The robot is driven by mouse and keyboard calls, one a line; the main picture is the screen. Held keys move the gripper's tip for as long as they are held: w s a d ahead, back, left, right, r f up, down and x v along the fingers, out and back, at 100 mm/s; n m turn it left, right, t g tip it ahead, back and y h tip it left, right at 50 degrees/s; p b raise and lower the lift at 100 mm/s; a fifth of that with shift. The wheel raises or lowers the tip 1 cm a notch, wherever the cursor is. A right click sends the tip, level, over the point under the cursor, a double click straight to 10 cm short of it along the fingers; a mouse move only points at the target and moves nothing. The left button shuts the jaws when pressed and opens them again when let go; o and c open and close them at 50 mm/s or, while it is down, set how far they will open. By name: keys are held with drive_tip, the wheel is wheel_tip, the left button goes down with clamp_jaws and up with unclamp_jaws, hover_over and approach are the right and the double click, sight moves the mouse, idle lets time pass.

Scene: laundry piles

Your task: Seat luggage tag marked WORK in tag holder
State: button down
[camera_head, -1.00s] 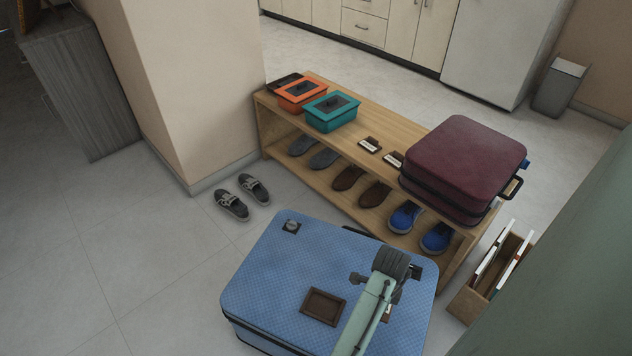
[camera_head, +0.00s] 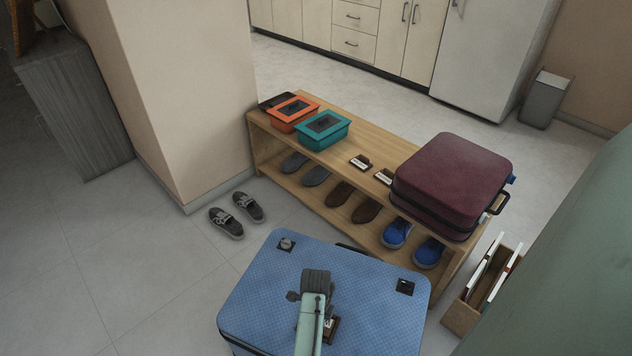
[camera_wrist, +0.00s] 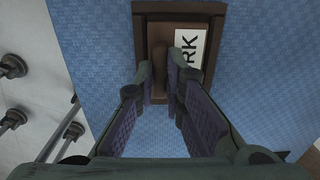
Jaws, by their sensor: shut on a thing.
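A dark brown tag holder (camera_wrist: 216,45) is fixed on top of the blue suitcase (camera_head: 258,300). My gripper (camera_wrist: 160,78) is over it and shut on the upright grip of a brown luggage tag (camera_wrist: 190,50). The tag's white label shows the letters "RK"; the rest is hidden by a finger. In the wrist view the tag lies within the holder's outline, roughly lined up with its frame. I cannot tell whether it is down in the recess or just above it. In the head view my arm hides most of the holder (camera_head: 334,326).
A wooden bench (camera_head: 300,160) behind the suitcase carries teal and orange boxes, two other labelled tags (camera_head: 360,162) and a maroon suitcase (camera_head: 455,180). Shoes stand on its lower shelf and on the floor. A wooden file box (camera_head: 462,318) stands at right.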

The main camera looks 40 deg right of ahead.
drive_tip(key=shift+f, duration=0.2)
drive_tip(key=c, duration=1.7)
unclamp_jaws()
